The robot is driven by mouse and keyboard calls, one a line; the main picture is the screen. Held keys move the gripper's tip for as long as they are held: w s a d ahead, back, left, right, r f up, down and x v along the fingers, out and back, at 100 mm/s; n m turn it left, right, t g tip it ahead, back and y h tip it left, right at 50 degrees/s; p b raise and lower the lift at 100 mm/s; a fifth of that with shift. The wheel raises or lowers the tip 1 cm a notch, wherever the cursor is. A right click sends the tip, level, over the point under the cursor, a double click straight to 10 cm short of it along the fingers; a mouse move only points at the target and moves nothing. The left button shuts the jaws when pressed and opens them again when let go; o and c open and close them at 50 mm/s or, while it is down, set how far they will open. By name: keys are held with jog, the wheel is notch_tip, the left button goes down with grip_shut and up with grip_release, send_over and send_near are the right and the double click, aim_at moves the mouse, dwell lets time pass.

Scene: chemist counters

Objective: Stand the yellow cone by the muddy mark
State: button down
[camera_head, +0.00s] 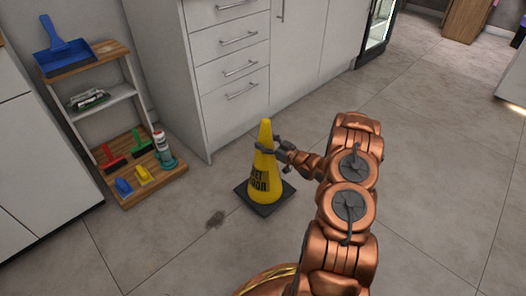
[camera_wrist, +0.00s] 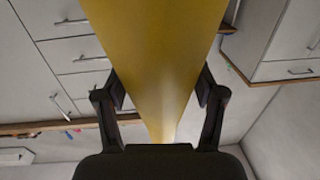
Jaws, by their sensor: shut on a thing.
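The yellow cone (camera_head: 264,184) with a dark square base (camera_head: 276,200) and black lettering stands upright in the head view, on or just above the floor; I cannot tell if the base touches. The muddy mark (camera_head: 216,218) is a small brown smudge on the floor, left of and nearer than the base, a short gap away. My gripper (camera_head: 268,147) is shut on the upper part of the cone, reaching in from the right. In the wrist view the cone (camera_wrist: 155,50) fills the middle between the two fingers of my gripper (camera_wrist: 160,97).
A wooden shelf unit (camera_head: 152,187) with brushes, a bottle and a blue dustpan (camera_head: 64,52) stands at the left. White drawer cabinets (camera_head: 232,75) stand close behind the cone. Tiled floor (camera_head: 440,130) is clear to the right and in front.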

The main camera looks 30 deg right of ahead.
jog(key=shift+w+d, duration=0.6)
notch_tip(320, 180, down, 4)
jog(key=shift+r+b, duration=0.25)
jog(key=shift+b, duration=0.8)
jog(key=shift+c, duration=0.6)
grip_release()
jog(key=shift+f, duration=0.15)
